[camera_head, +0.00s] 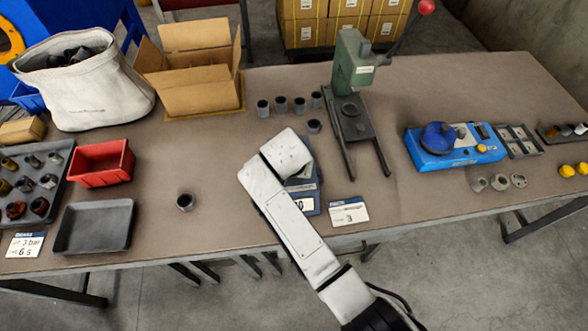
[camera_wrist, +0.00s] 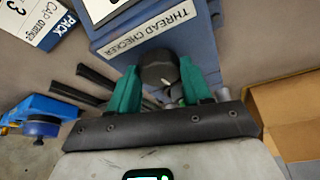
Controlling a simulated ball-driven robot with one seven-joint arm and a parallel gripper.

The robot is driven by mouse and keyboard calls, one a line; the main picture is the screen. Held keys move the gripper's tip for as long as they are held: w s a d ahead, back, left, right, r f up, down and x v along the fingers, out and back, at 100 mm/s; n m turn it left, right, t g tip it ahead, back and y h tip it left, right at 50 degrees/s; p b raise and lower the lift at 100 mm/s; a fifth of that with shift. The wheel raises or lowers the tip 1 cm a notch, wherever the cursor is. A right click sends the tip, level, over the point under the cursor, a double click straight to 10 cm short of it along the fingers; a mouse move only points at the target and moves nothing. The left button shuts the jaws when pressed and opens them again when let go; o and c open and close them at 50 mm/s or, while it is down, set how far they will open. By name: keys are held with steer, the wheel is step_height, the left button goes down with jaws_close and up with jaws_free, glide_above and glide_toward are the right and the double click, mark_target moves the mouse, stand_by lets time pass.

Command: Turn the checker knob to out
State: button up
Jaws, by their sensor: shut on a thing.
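The thread checker (camera_wrist: 130,32) is a blue box with a white "THREAD CHECKER" label, seen upside down in the wrist view. Its dark round knob (camera_wrist: 158,66) has a small white mark on its lower edge. My gripper (camera_wrist: 160,72) has its two teal fingers on either side of the knob, shut on it. In the head view the checker (camera_head: 308,206) sits at the table's front edge, largely covered by my white arm. The knob and my fingers are hidden there. I cannot read any position marks around the knob.
A card marked 3 (camera_head: 348,211) stands right of the checker. A green press (camera_head: 352,75) stands behind it, with several dark cups (camera_head: 281,104) to its left. A single cup (camera_head: 185,202) and a grey tray (camera_head: 95,227) lie left. A blue device (camera_head: 455,150) sits right.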

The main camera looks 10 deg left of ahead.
steer(key=shift+c, duration=0.7)
